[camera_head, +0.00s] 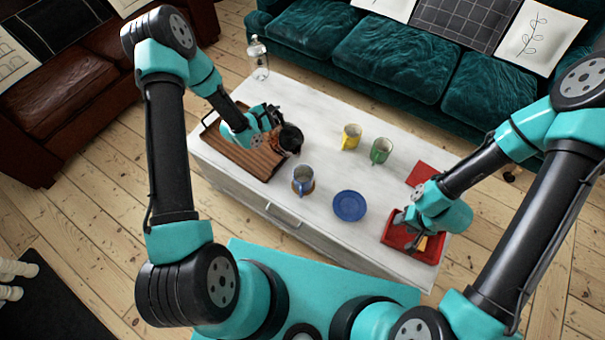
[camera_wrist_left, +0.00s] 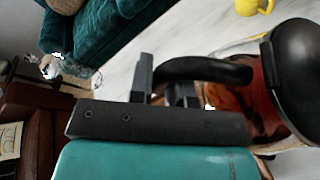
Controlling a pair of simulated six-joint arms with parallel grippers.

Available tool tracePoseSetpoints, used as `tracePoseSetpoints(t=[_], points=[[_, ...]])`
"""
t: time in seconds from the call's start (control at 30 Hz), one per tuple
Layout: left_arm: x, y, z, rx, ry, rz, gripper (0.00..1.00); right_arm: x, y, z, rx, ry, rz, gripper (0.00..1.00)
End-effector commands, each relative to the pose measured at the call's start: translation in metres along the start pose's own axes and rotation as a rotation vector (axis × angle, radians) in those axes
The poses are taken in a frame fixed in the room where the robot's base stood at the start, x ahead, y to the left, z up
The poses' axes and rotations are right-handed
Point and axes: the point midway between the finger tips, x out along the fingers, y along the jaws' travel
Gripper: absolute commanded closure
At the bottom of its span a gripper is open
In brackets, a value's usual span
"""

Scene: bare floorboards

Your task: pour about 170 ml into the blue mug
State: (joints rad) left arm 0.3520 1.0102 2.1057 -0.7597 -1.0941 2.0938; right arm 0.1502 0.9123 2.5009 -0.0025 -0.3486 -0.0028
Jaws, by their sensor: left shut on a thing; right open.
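The blue mug (camera_head: 303,178) stands on the near side of the white table, on what looks like a small brown coaster. My left gripper (camera_head: 268,120) is shut on the black handle of a coffee pot (camera_head: 289,138) with a dark lid. In the left wrist view the pot (camera_wrist_left: 268,95) shows reddish-brown liquid behind its glass, and its handle lies between my left fingers (camera_wrist_left: 165,85). The pot is over the right part of the brown tray, left of and behind the mug; I cannot tell whether it touches the tray. My right gripper (camera_head: 405,222) is open over the red tray at the right.
A yellow mug (camera_head: 351,136) and a green mug (camera_head: 381,150) stand behind the blue mug. A blue saucer (camera_head: 349,206) lies to its right. The slatted brown tray (camera_head: 237,155) is at the left, the red tray (camera_head: 428,252) at the right. A glass bottle (camera_head: 258,58) stands at the back left.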

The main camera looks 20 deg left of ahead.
Motion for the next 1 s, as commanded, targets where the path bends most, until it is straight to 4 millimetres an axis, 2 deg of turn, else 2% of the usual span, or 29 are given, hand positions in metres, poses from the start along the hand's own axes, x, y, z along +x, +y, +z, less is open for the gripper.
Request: tracePoseSetpoints(t=[0.3, 1.0], points=[[-0.008, 0.002, 0.023, 0.109, -0.003, 0.044, 1.0, 0.0, 0.0, 0.0, 0.0, 0.0, 0.0, 0.57], [-0.012, -0.004, 0.034, 0.217, -0.004, 0.089, 1.0, 0.0, 0.0, 0.0, 0.0, 0.0, 0.0, 0.57]])
